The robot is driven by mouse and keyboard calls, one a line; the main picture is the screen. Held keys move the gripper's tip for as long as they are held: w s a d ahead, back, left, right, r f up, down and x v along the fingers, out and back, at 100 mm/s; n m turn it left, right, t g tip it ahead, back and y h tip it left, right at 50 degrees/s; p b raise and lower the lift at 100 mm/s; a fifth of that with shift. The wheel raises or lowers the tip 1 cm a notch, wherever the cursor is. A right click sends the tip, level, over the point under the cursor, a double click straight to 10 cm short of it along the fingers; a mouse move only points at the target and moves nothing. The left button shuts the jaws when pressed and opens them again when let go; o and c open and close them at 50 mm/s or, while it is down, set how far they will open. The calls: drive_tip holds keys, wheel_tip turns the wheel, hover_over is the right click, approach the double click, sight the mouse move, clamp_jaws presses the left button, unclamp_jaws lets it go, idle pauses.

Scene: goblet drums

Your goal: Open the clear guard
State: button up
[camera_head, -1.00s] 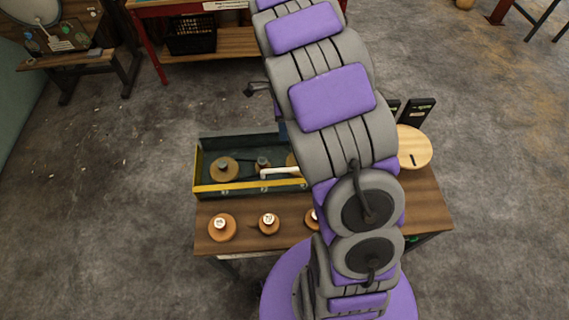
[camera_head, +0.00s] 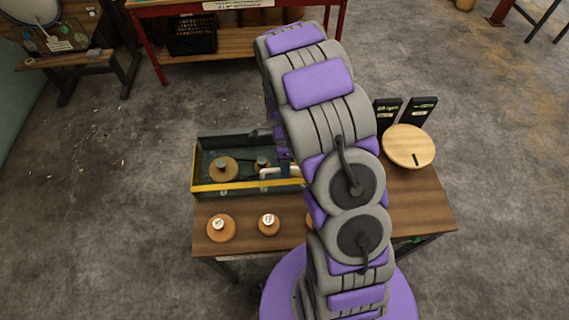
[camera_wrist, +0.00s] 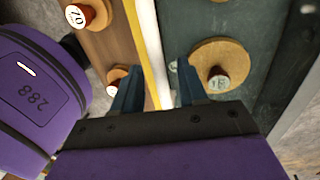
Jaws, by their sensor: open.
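The dark green machine box (camera_head: 196,165) with a yellow front edge (camera_head: 225,188) stands on the wooden table. A white handle bar (camera_head: 272,172) shows at its front, right of the pulleys. The clear guard itself is hard to make out. In the wrist view the white bar (camera_wrist: 150,50) runs beside the yellow edge (camera_wrist: 132,20), between the blue fingers of my gripper (camera_wrist: 157,72). The fingers are open, one on each side of the bar; I cannot tell whether they touch it. In the head view my arm hides most of the gripper and the box's right end.
Inside the box are a wooden pulley (camera_head: 223,167) and other drive parts. Wooden knobs with labels (camera_head: 221,228) (camera_head: 268,224) stand along the table front. A round wooden disc (camera_head: 409,146) and black upright plates (camera_head: 387,112) are at the right. Grey floor surrounds the table.

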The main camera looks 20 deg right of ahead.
drive_tip(key=shift+f, duration=0.1)
drive_tip(key=shift+c, duration=0.2)
clamp_jaws()
idle(0.5)
